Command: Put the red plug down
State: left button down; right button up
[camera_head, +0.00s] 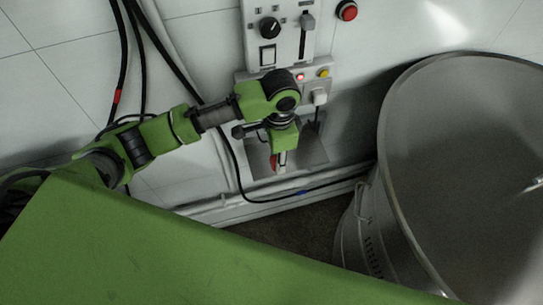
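My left gripper (282,157) points down in front of a grey metal holder (311,151) low on the wall, under the control panel. The red plug (273,163) shows as a small red patch at the left side of the fingertips. Most of it is hidden by the gripper. The fingers are small and dark in this view, so I cannot tell whether they are shut on the plug or only beside it. I also cannot tell whether the plug touches the holder. My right gripper is not in view.
A panel (252,48) with knob and switches is above, with a socket strip (328,70) and a white plug (319,96). A red button (346,11) is at the top. Black cables (122,60) hang at left. A large steel vessel (455,150) fills the right.

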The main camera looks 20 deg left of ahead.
pick_arm(q)
jog(key=w+a+f, duration=0.2)
jog(key=f, duration=0.1)
jog(key=w+a+f, duration=0.1)
jog(key=w+f, duration=0.1)
jog(key=shift+w+f+p, duration=0.1)
jog(key=shift+p, duration=0.2)
jog(key=shift+w+f, duration=0.2)
jog(key=shift+f, duration=0.15)
jog(key=f, duration=0.3)
jog(key=shift+w+a+f, duration=0.1)
jog(key=shift+w+a, duration=0.05)
jog(key=shift+a, duration=0.1)
jog(key=shift+f, duration=0.2)
jog(key=shift+d, duration=0.1)
jog(key=shift+f, duration=0.4)
jog(key=c, duration=1.6)
grip_release()
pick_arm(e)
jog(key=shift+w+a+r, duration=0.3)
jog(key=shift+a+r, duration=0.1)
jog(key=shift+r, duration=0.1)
pick_arm(q)
jog(key=shift+r, duration=0.1)
